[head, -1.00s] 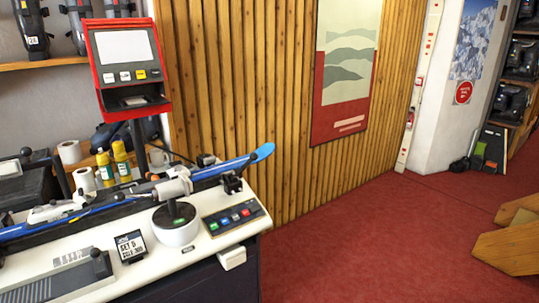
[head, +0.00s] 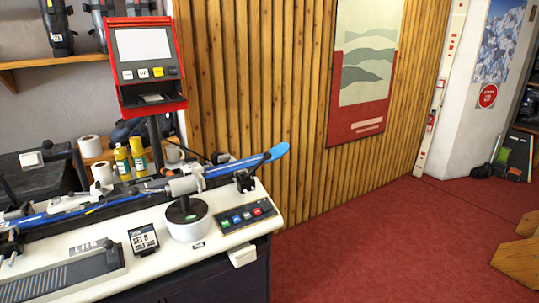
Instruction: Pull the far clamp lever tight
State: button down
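A blue ski (head: 222,169) lies along the bench, its rounded tip pointing right. A black clamp (head: 244,181) stands under the ski near its tip. A thin dark rod (head: 196,154) slants beside the ski just left of there; I cannot tell whether it is the far clamp's lever or how tight that clamp is. Grey and white binding parts (head: 185,187) sit on the ski's middle. My gripper is not in view.
The white bench top (head: 90,280) holds a white round device (head: 188,222), a button panel (head: 248,216) and a small sign (head: 144,240). A red screen terminal (head: 150,65), yellow bottles (head: 138,157) and paper rolls stand behind.

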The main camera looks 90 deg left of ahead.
aim_at(267, 156)
jog(key=k, duration=0.2)
jog(key=u, duration=2.95)
jog(key=k, duration=0.65)
jog(key=z, duration=0.25)
jog(key=i, duration=1)
jog(key=z, duration=0.05)
